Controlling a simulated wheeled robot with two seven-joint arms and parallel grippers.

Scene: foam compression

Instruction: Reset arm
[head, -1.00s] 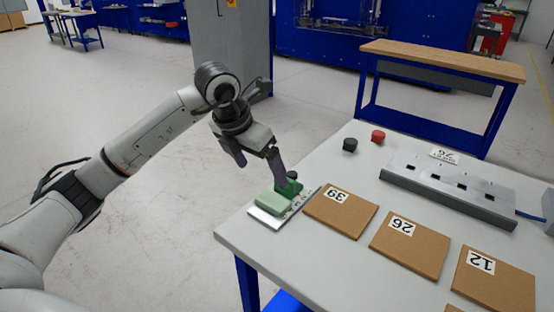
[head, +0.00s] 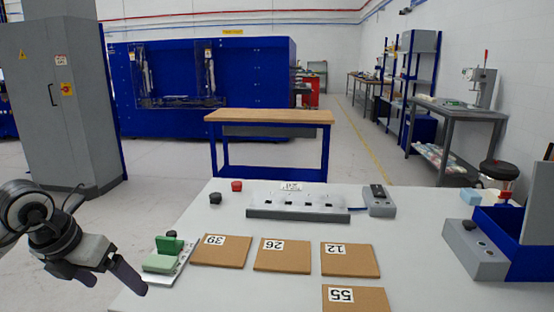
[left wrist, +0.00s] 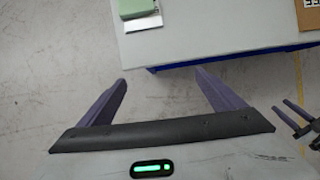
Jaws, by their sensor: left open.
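My left gripper (head: 118,287) is at the lower left of the head view, off the table's left edge. It is open and empty; its two purple fingers stand apart with bare floor between them in the left wrist view (left wrist: 162,82). What looks like my right gripper (left wrist: 293,114) shows small at the right edge of the left wrist view; its opening is unclear. A light green foam block (head: 160,263) and a darker green piece (head: 170,245) sit on a metal plate (head: 184,262) at the table's left edge, just right of my left gripper.
The table (head: 225,290) holds several brown numbered boards, including 39 (head: 232,257) and 55 (head: 370,302). Black (head: 215,198) and red (head: 237,185) knobs, a grey socket strip (head: 257,211) and a blue bin (head: 520,268) stand farther back or right. Mid-table is partly clear.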

